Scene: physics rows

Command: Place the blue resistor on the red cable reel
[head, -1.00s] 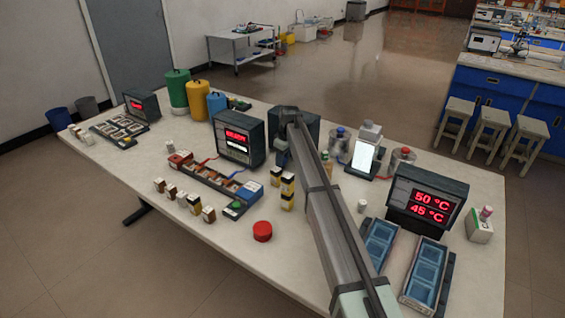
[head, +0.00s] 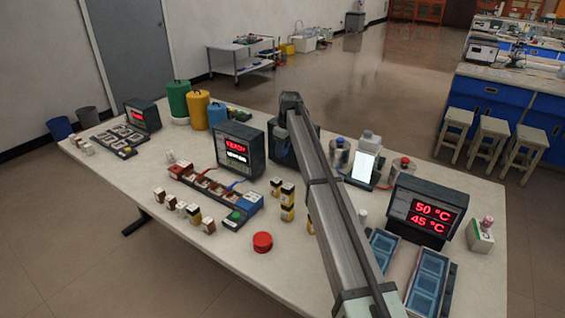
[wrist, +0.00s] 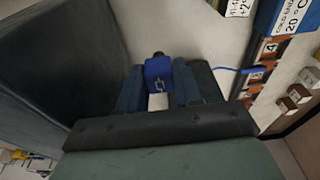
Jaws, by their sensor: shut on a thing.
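The red cable reel (head: 262,242) is a short red cylinder near the table's front edge, left of my arm. Its top is bare. The reel does not show in the wrist view.
A tray of components (head: 215,192) lies left of my arm beside a display box (head: 240,150). Small bottles (head: 287,200) stand behind the reel, and several small blocks (head: 181,208) stand to its left. Bare table surrounds the reel.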

